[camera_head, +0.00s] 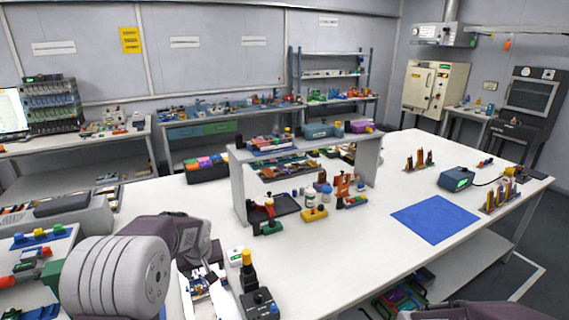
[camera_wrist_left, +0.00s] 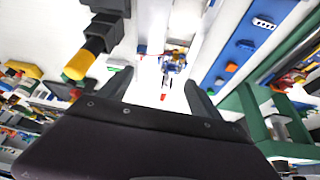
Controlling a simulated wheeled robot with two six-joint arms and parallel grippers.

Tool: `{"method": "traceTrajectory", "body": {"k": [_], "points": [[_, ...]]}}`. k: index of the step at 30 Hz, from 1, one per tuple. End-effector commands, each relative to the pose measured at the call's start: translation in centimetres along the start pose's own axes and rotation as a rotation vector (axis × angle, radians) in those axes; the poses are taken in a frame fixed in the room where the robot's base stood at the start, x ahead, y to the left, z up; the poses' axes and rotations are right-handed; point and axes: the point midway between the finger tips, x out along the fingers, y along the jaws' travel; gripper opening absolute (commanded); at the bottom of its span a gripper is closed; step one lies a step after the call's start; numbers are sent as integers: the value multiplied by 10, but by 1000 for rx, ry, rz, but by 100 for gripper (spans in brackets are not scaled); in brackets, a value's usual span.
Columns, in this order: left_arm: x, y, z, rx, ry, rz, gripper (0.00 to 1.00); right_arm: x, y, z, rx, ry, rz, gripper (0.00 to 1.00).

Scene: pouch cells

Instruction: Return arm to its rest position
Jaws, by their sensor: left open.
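My left arm comes in from the lower left in the head view, with a large grey joint and a dark purple link. Its gripper (camera_head: 203,278) is low over the near left part of the white table (camera_head: 330,262), partly hidden by the arm. In the left wrist view both fingers of the left gripper (camera_wrist_left: 158,90) are spread apart with nothing between them. A small blue, white and red item lies beyond the fingertips. Of my right arm only a purple part shows at the bottom right of the head view; its gripper is out of sight.
A black device with a yellow top (camera_head: 248,268) stands close beside the left gripper; it also shows in the left wrist view (camera_wrist_left: 82,62). A grey shelf stand (camera_head: 240,190) crosses the table behind. A blue mat (camera_head: 435,219) lies at right, with clear table before it.

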Motion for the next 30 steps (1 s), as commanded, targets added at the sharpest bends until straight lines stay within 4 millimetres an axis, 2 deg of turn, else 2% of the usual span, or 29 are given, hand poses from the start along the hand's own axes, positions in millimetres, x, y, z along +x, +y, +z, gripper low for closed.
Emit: {"method": "traceTrajectory", "body": {"k": [1, 4, 6, 9, 12, 14, 18, 30], "points": [[-22, 12, 23, 25, -19, 23, 74, -4, 0, 0, 0, 0, 0, 49], [-46, 19, 89, 109, -97, 58, 74, -7, 0, -1, 0, 0, 0, 49], [-56, 14, 137, 185, -161, 76, 74, -8, 0, -1, 0, 0, 0, 49], [-63, 0, 200, 285, -255, 92, 74, -9, 0, -1, 0, 0, 0, 49], [-63, -16, 241, 361, -333, 99, 74, -8, 0, -1, 0, 0, 0, 49], [-62, -18, 251, 409, -352, 110, 74, -8, 0, -1, 0, 0, 0, 49], [-62, -17, 248, 458, -343, 121, 74, -8, 0, -1, 0, 0, 0, 49], [-62, -17, 247, 455, -342, 120, 74, -8, 0, -1, 0, 0, 0, 49]]}}
